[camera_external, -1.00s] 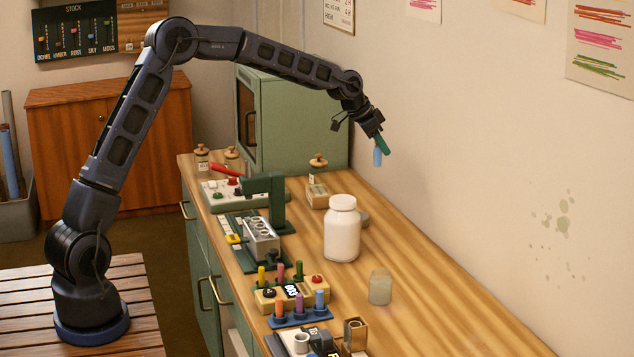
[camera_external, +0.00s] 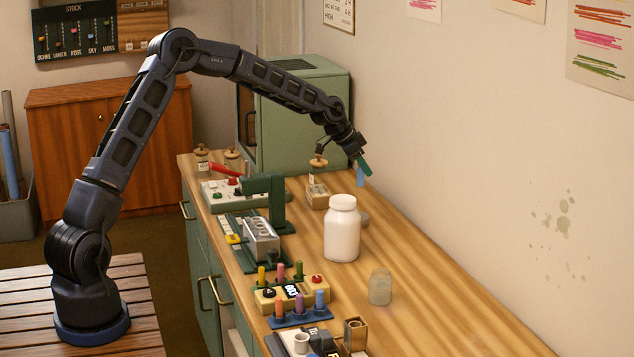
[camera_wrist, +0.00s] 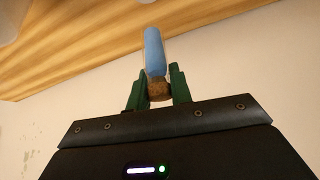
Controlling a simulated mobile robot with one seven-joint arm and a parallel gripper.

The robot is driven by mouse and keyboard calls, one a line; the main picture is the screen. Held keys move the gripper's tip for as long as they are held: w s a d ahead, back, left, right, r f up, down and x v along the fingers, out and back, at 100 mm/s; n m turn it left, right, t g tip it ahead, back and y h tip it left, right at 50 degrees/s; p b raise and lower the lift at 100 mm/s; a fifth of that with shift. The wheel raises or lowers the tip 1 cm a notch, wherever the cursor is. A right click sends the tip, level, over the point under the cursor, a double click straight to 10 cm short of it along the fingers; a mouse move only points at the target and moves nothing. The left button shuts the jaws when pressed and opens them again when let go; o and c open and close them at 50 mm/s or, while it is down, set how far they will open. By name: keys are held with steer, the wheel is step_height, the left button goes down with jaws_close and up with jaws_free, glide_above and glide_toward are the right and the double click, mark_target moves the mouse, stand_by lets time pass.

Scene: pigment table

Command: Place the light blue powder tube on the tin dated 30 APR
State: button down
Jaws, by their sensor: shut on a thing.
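My gripper (camera_external: 364,163) is shut on the light blue powder tube (camera_external: 360,178) above the far part of the counter, near the wall. In the wrist view, the green fingers of my gripper (camera_wrist: 157,92) close on the brown stopper end of the tube (camera_wrist: 154,52), and its blue body sticks out beyond them. In the external view the tube hangs down from the fingers, clear of the wood. A low grey round thing (camera_external: 363,219) is partly hidden behind the white jar. I cannot read a 30 APR date on anything.
A green cabinet (camera_external: 305,110) stands at the back. Racks with coloured tubes (camera_external: 300,315) and a cloudy glass jar (camera_external: 380,287) are nearer. The counter's right side is largely clear.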

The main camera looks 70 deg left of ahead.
steer(key=shift+f, duration=4.65)
steer(key=shift+f, duration=0.15)
steer(key=c, duration=1.3)
jaws_free()
steer(key=shift+o, duration=0.2)
